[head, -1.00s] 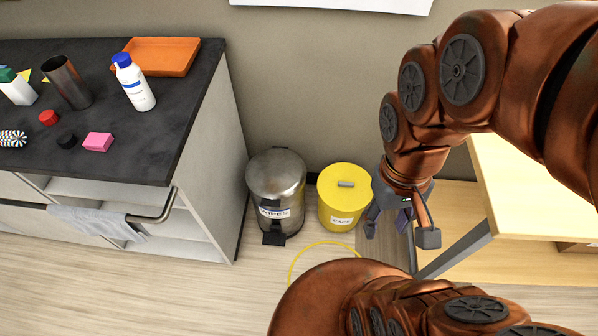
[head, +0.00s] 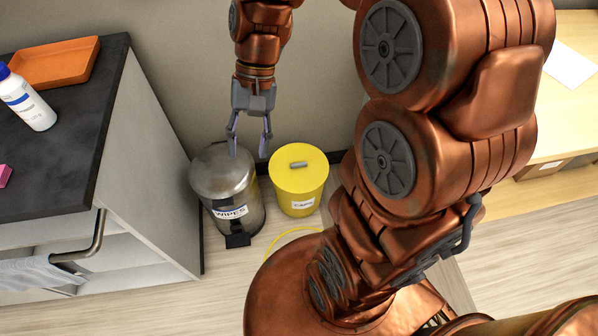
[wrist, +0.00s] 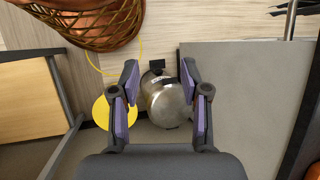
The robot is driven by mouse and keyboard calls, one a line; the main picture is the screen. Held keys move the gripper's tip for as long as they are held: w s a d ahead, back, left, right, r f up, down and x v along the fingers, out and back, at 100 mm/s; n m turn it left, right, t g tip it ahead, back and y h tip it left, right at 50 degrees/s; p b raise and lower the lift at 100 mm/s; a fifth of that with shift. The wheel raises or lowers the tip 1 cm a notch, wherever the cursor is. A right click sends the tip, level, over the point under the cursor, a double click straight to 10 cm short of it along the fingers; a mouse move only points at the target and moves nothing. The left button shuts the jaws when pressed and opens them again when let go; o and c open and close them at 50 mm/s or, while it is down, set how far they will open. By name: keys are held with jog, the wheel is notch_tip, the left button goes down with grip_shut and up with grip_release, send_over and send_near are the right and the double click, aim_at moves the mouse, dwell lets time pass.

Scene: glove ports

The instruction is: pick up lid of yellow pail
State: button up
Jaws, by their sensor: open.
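The yellow pail (head: 297,198) stands on the floor against the wall, with a label on its front. Its flat yellow lid (head: 299,166) is on top and has a grey handle (head: 299,164). My gripper (head: 249,155) is open and empty, pointing down above and between the pail and the steel bin to its left. In the wrist view, my open fingers (wrist: 160,85) frame the steel bin, and the yellow lid (wrist: 101,112) shows partly behind the left finger. The lid handle is hidden there.
A steel pedal bin labelled WIPES (head: 225,185) stands left of the pail. A dark-topped counter (head: 75,150) is further left, with an orange tray (head: 56,62) and a white bottle (head: 27,100). A wooden table (head: 570,115) is at right. A yellow ring (head: 285,238) lies on the floor.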

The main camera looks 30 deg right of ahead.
jog(key=w+d+f+m+y+b, duration=0.1)
jog(key=w+f+m+y+b, duration=0.15)
jog(key=w+f, duration=0.35)
jog(key=m+t+y+b, duration=0.6)
jog(key=m+b, duration=0.5)
jog(key=b, duration=0.6)
send_over(300, 164)
jog(key=a, duration=0.3)
notch_tip(300, 164, down, 34)
jog(key=s+d+f+m+t+b, duration=0.1)
jog(key=d+f, duration=0.2)
jog(key=f, duration=0.2)
jog(key=s+d+f+m+b, duration=0.1)
jog(key=d+f+m+b, duration=0.1)
jog(key=d+f, duration=0.2)
jog(key=s+d+f+m+t+b, duration=0.1)
jog(key=d+f, duration=0.2)
jog(key=f, duration=0.3)
jog(key=shift+d+f+m+t+b, duration=0.25)
jog(key=shift+d+f+t+b, duration=0.05)
jog(key=shift+d+f, duration=0.05)
jog(key=shift+h, duration=0.25)
jog(key=shift+f+b+x, duration=0.2)
jog(key=shift+b+x, duration=0.95)
jog(key=shift+x, duration=2.65)
jog(key=shift+s, duration=0.15)
jog(key=shift+c, duration=0.4)
grip_shut()
